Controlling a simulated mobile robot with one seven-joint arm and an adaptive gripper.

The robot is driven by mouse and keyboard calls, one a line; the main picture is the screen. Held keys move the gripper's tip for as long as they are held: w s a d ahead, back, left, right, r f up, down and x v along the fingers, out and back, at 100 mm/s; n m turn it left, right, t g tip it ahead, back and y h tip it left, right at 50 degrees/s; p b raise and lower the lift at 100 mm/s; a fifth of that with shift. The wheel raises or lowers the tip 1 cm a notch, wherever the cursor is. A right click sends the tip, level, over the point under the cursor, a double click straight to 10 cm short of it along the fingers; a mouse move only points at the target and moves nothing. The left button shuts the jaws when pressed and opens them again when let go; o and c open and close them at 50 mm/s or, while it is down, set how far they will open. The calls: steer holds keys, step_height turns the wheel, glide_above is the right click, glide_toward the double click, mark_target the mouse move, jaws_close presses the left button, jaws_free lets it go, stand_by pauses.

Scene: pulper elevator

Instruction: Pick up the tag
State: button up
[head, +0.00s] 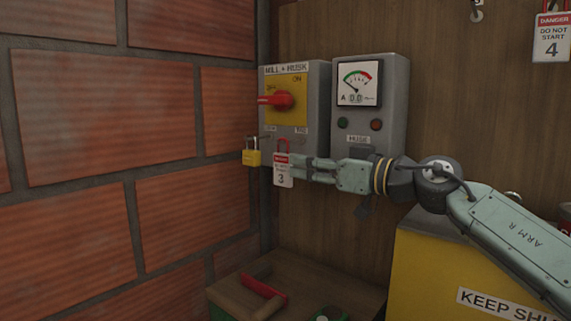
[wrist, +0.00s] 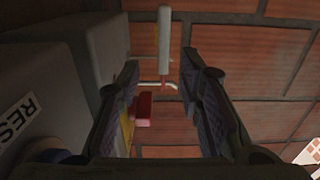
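A white tag with a red top and the number 3 (head: 283,174) hangs from the front of the grey MILL + HUSK switch box (head: 318,90), below its red rotary handle. In the wrist view a pale upright strip (wrist: 164,35), apparently this tag seen edge-on, stands between and beyond the finger pads. My gripper (head: 302,169) reaches in from the right, its fingertips close beside the tag's right edge. In the wrist view my gripper (wrist: 160,72) is open, with a clear gap on both sides of the strip. Whether the fingers overlap the tag in depth is hard to tell.
A yellow padlock (head: 251,153) hangs just left of the tag. The red handle (head: 283,100) sits above it. A grey meter box (head: 368,125) stands right, near my wrist. Another tag, numbered 4 (head: 551,42), hangs upper right. A brick wall (head: 120,130) bounds the left.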

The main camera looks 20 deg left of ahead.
mark_target(281, 162)
steer(key=p+x, duration=0.1)
steer(key=x, duration=0.2)
steer(key=p+x, duration=0.1)
steer(key=x, duration=0.2)
steer(key=shift+s+a, duration=0.15)
steer(key=shift+s, duration=0.1)
steer(key=shift+w+a+f, duration=0.15)
steer(key=shift+w+a, duration=0.05)
steer(key=shift+a, duration=0.25)
steer(key=shift+c, duration=0.4)
jaws_close()
